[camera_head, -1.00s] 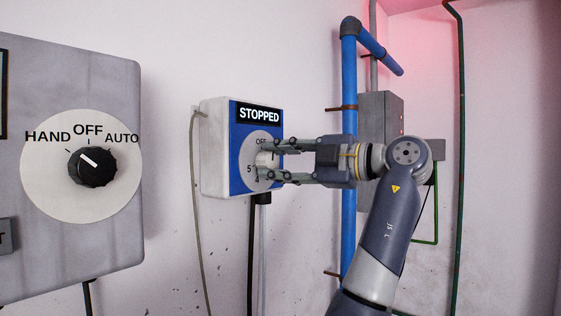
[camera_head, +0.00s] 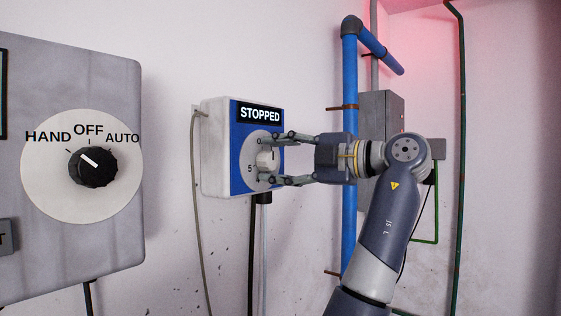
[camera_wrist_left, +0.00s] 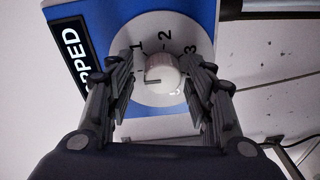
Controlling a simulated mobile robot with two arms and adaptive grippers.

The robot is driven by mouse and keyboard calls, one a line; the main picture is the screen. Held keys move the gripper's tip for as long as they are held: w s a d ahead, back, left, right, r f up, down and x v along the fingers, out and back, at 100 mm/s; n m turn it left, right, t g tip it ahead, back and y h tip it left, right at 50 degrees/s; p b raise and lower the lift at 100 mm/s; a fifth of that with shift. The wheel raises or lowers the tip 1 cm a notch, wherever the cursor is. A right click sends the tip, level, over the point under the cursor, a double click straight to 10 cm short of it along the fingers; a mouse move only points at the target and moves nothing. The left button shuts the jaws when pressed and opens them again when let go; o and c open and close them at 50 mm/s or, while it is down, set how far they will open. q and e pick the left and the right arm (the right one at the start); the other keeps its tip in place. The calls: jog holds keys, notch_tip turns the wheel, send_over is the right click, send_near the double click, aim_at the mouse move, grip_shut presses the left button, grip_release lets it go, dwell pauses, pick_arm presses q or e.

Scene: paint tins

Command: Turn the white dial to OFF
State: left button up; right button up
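The white dial (camera_head: 267,160) sits on a round grey scale on the front of a blue-faced box (camera_head: 237,183) whose display (camera_head: 260,114) reads STOPPED. In the left wrist view the dial (camera_wrist_left: 162,72) has a dark mark pointing left, the side where the display is. That is upward on the box, where OFF is printed. The OFF label itself is now hidden behind a finger. My left gripper (camera_head: 288,160) is open, with one finger above and one below the dial, apart from it. The left wrist view shows gaps on both sides. My right gripper is not in view.
A grey panel (camera_head: 110,235) at the left carries a black knob (camera_head: 92,167) marked HAND, OFF, AUTO. A blue pipe (camera_head: 349,90) and a grey box (camera_head: 381,105) stand behind my left gripper. Cables hang below the blue-faced box.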

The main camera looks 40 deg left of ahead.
pick_arm(q)
jog(key=shift+a+f, duration=0.1)
jog(key=shift+a, duration=0.05)
jog(key=w+d, duration=0.2)
jog(key=d, duration=0.9)
jog(key=shift+w+d+r, duration=0.15)
jog(key=shift+d+r, duration=0.05)
jog(key=shift+d, duration=0.2)
